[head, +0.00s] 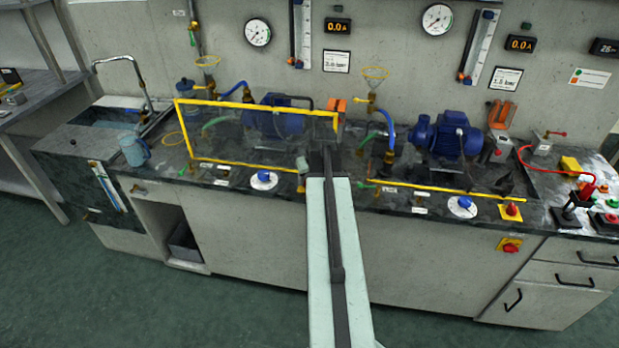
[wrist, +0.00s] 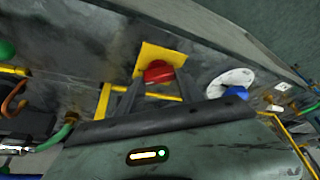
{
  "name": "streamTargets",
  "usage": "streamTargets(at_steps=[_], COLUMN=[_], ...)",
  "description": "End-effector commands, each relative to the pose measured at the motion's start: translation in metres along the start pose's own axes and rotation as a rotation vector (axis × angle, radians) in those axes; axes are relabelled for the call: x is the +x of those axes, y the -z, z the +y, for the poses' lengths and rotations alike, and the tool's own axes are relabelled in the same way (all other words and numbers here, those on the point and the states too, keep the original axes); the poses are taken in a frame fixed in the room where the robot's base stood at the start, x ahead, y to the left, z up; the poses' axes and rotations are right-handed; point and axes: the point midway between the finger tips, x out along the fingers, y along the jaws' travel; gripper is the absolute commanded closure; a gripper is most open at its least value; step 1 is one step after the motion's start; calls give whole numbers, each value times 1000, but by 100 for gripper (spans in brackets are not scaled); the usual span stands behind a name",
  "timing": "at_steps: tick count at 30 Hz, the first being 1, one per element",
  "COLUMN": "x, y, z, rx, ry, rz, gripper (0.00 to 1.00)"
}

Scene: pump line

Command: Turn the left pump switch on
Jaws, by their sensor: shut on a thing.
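The left pump (head: 273,117) is a blue motor unit behind a clear guard with a yellow frame (head: 260,106). A red knob on a yellow plate (wrist: 164,54), which looks like its switch, shows in the wrist view. My gripper (wrist: 160,75) is shut on this red knob (wrist: 159,72), with one dark finger on each side. In the head view my gripper (head: 320,160) is at the counter's front, right of a white dial with a blue knob (head: 264,178). It hides the switch there, and the knob's setting cannot be told.
The right pump (head: 445,135) has its own red switch on a yellow plate (head: 511,211) and a blue-knobbed dial (head: 462,204). Gauges (head: 258,32) and displays reading 0.0 A (head: 338,26) are on the wall. The floor (head: 130,285) in front is clear.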

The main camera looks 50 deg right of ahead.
Motion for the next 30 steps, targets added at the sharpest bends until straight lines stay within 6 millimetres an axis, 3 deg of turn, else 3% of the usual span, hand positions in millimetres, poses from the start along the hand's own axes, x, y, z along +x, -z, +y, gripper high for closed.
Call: streamTargets(at_steps=[15,30], x=[1,1], y=[1,1], z=[-5,-7], rx=[399,563], ry=[-164,-229], rz=[-2,-5], gripper=[97,97])
